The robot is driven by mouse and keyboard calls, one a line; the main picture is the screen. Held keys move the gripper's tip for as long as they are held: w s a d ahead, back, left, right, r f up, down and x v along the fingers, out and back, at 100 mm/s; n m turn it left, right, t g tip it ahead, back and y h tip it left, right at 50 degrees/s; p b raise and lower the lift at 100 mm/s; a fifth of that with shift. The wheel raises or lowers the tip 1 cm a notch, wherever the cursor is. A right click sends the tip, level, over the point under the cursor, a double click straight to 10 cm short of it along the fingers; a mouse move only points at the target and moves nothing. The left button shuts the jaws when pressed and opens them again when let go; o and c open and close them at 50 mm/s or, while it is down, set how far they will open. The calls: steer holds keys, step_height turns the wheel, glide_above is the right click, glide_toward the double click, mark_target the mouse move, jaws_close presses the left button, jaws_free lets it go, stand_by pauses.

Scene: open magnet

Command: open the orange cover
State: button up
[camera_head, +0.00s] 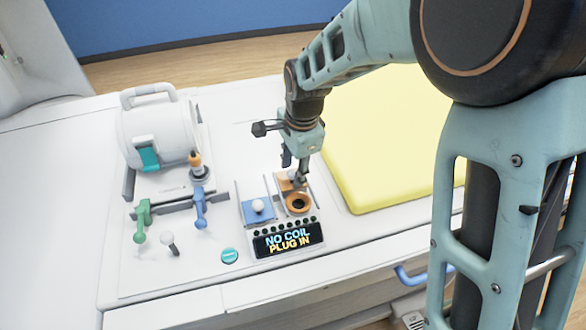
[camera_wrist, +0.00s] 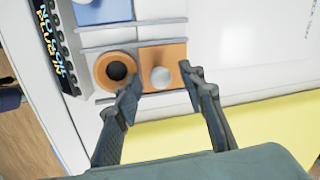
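The orange cover (camera_wrist: 172,54) is a flat orange plate with a round pale knob (camera_wrist: 160,77). It sits beside the orange ring with a dark hole (camera_wrist: 101,72), which lies uncovered; the cover is clear of the hole. In the head view the cover (camera_head: 286,184) is partly hidden by my gripper, and the ring shows in front of it. My gripper (camera_wrist: 161,74) is open, with one finger on each side of the knob and visible gaps between them. In the head view my gripper (camera_head: 299,180) points down over the cover.
A blue cover (camera_head: 258,216) with a pale knob sits just left of the ring. A display reading "NO COIL PLUG IN" (camera_head: 288,240) is in front. Levers and a white coil housing (camera_head: 160,130) stand left. A yellow pad (camera_head: 385,150) lies close on the right.

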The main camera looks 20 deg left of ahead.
step_height(320, 180, up, 12)
steer(key=s+d, duration=0.1)
steer(key=shift+s+d, duration=0.25)
steer(key=shift+s, duration=0.1)
steer(key=shift+f, duration=0.1)
